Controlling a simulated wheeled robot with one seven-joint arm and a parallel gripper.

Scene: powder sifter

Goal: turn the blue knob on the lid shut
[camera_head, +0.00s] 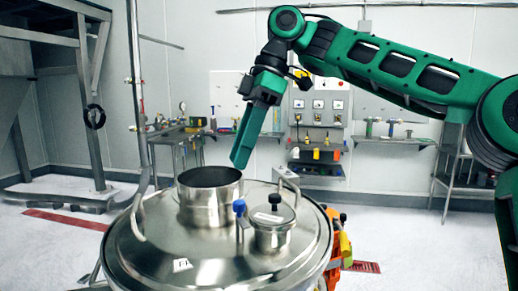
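The blue knob (239,207) stands upright on a thin stem on the round steel lid (165,245), between the open neck and a small capped port. My gripper (240,163) points down above the lid, behind and above the knob, apart from it. Its long green fingers overlap in this view, so I cannot tell whether they are open or shut. I see nothing held at their tips.
A wide open steel neck (209,195) rises from the lid left of the knob. A tall metal pipe (138,100) rises at the left.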

